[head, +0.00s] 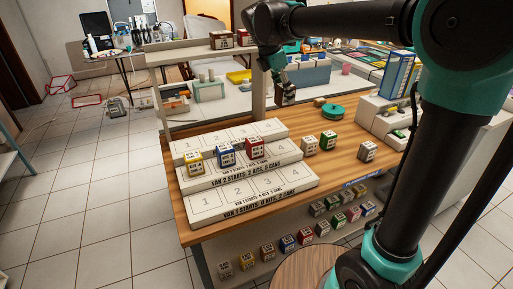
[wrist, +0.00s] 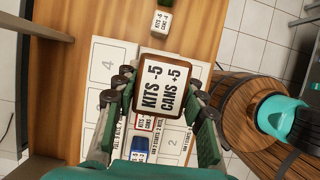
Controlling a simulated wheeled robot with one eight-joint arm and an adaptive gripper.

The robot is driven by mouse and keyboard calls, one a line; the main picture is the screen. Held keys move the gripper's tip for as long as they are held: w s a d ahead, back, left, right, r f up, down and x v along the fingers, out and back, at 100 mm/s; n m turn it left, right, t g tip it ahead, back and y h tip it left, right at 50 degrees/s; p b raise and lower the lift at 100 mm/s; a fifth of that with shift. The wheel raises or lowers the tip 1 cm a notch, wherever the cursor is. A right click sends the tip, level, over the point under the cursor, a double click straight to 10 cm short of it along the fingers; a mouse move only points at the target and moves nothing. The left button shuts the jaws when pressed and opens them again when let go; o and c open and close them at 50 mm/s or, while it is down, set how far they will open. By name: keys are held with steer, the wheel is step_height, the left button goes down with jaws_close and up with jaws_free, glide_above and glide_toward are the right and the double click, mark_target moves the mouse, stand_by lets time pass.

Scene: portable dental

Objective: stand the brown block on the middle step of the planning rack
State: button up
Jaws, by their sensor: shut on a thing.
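My gripper (head: 284,84) is raised above the table, beyond the back right of the planning rack (head: 215,208). It is shut on the brown block (head: 287,98), apart from the rack. The rack has three steps. Its middle step (head: 284,153) carries a yellow block (head: 194,162), a blue block (head: 226,154) and a red block (head: 256,148), with a bare place at its right end. The front and back steps look empty.
A cream-faced block (head: 310,146), a green block (head: 328,140) and another block (head: 368,151) stand on the wood right of the rack. A teal round object (head: 333,111) lies behind them. A wooden post (head: 258,95) rises behind the rack. More blocks sit on a lower shelf.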

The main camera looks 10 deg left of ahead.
step_height(320, 180, down, 18)
steer(key=shift+r, duration=0.15)
stand_by(0.3)
steer(key=o, duration=0.9)
steer(key=v, duration=1.2)
steer(key=s+d+f+m+y, duration=0.1)
steer(key=s+d+f+m, duration=0.4)
steer(key=d+m, duration=0.3)
steer(key=s+d+f+m+t+y, duration=0.1)
steer(key=s+d+f+m, duration=0.5)
steer(key=d+f+m, duration=0.2)
steer(key=s+d+f+m+y, duration=0.1)
steer(key=s+d+f+m, duration=0.4)
steer(key=d, duration=0.6)
steer(key=f+m, duration=0.2)
steer(key=m, duration=0.1)
steer(key=shift+s+d+m+t+y, duration=0.3)
steer(key=shift+m+y, duration=0.1)
